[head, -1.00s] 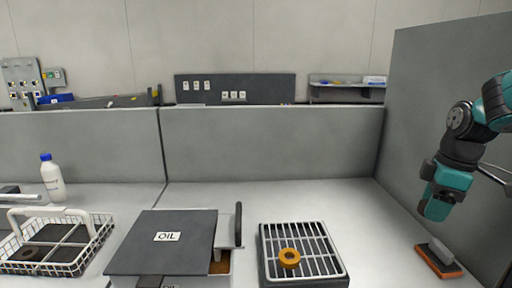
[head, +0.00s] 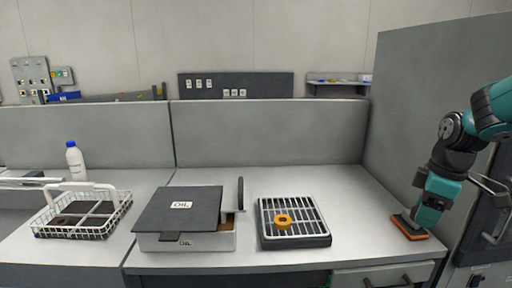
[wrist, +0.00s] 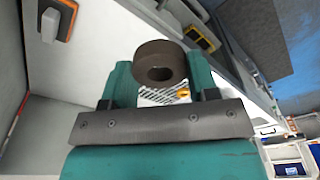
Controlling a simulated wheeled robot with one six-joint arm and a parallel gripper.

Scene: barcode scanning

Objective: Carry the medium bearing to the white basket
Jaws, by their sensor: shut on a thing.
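A dark brown ring-shaped bearing (wrist: 162,64) is held between the teal fingers of my gripper (wrist: 160,85) in the wrist view. In the head view my arm is at the right edge, its teal end (head: 438,192) hanging beside the bench; the held bearing cannot be made out there. The white wire basket (head: 122,216) with a raised handle stands at the left end of the bench, far from my gripper. A dark mat and a dark ring (head: 65,221) lie inside it.
An oil box (head: 205,241) with a dark lid stands between the basket and a slotted rack (head: 318,236). An orange ring (head: 283,221) lies on the rack. An orange-edged brush (head: 410,228) is near the bench's right end. A white bottle (head: 76,162) stands behind the basket.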

